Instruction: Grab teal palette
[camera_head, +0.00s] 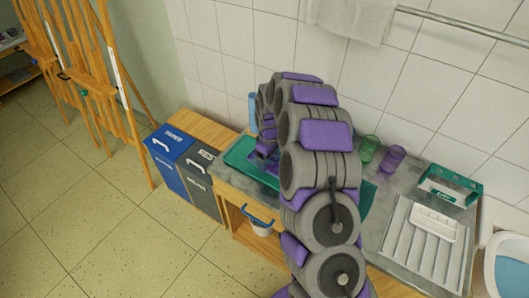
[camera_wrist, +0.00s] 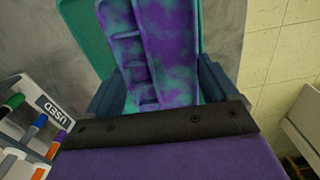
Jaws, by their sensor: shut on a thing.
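The teal palette (camera_wrist: 172,50), blotched with purple and divided into small compartments, fills the middle of the wrist view. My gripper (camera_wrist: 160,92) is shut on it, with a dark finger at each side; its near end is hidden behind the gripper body. A plain teal tray (camera_wrist: 75,30) shows behind the palette. In the head view, this tray (camera_head: 238,153) lies on the grey counter, and my arm covers its middle. My gripper (camera_head: 264,152) is low over the tray there, mostly hidden by the arm, and the palette cannot be made out clearly.
A white marker holder labelled "USED" (camera_wrist: 52,103) stands close at left in the wrist view. In the head view, a green cup (camera_head: 369,148) and purple cup (camera_head: 392,158) stand behind my arm. A white drying rack (camera_head: 415,240) is at right, bins (camera_head: 175,160) and easels (camera_head: 85,80) at left.

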